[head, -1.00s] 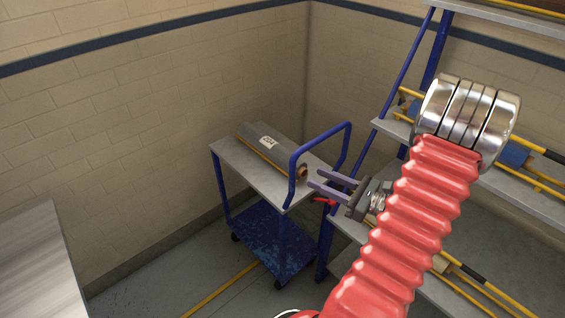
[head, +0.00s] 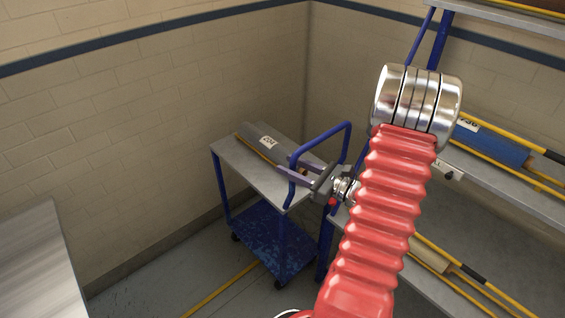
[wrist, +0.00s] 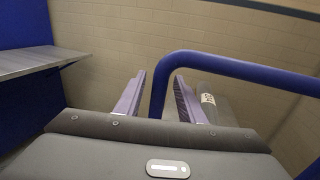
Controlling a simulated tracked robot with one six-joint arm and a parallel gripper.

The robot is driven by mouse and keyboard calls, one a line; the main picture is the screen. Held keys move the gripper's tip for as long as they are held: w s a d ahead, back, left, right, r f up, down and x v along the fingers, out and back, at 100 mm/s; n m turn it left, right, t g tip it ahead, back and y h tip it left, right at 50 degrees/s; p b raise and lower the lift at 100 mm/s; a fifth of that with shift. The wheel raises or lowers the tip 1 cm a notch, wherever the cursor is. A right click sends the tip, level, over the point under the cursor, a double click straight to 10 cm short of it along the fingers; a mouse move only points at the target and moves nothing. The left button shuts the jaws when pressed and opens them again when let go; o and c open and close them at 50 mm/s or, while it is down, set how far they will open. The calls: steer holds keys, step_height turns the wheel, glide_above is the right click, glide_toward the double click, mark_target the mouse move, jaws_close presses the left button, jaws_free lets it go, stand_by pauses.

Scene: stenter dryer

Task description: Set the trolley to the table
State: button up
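The trolley (head: 232,167) stands against the wall, with a grey top, a blue lower deck (head: 265,243) and a blue push handle (head: 321,137) at its right end. A grey roll with a white label (head: 268,141) lies on its top. My gripper (head: 286,176) is at the handle. In the wrist view its two purple fingers (wrist: 156,98) are apart, with one upright of the blue handle (wrist: 161,88) between them. A gap shows beside the bar, so the fingers do not look closed on it. The table (head: 38,262) is the pale metal top at the lower left.
A blue rack (head: 437,45) with grey shelves holding rolls and yellow bars stands at the right. Brick walls (head: 150,95) close the corner behind the trolley. Floor with a yellow line (head: 222,290) is open between table and trolley.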

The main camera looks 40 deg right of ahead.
steer(key=shift+x, duration=1.7)
jaws_close()
